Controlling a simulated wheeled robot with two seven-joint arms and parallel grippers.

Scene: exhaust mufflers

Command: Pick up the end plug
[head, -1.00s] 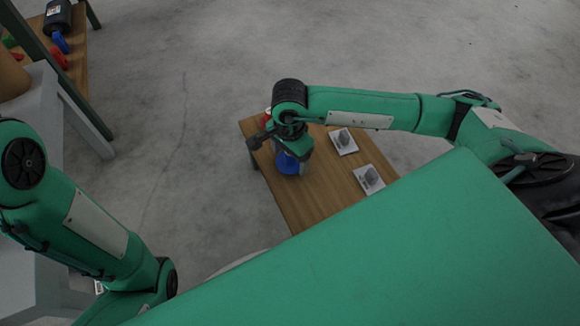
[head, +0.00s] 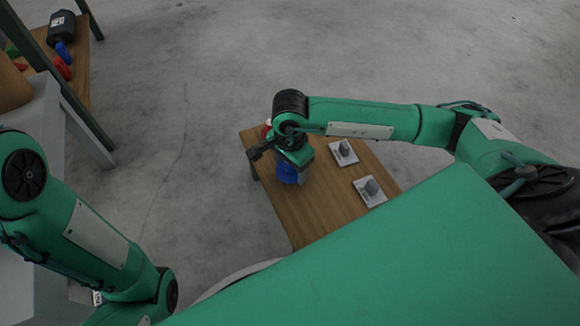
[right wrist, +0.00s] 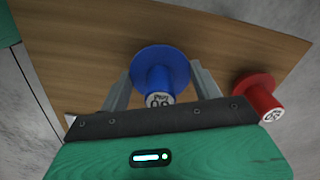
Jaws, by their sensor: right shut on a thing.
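A blue end plug (head: 286,174), with a round flange and a narrower stem, is at the wooden table's left part. It also shows in the right wrist view (right wrist: 160,66), its lettered stem end facing the camera. My right gripper (head: 292,167) points down over it. In the right wrist view its two grey fingers (right wrist: 161,78) stand on either side of the stem, shut on it. The head view hides most of the grip, and I cannot tell whether the plug touches the table. My left arm shows at the left, but its gripper is out of view.
A red plug (right wrist: 257,96) stands close beside the right finger, partly hidden in the head view. Two white plates with grey blocks (head: 343,153) (head: 370,190) lie on the wooden table (head: 315,205). Another table (head: 78,92) at upper left holds a black muffler (head: 62,27) and coloured plugs.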

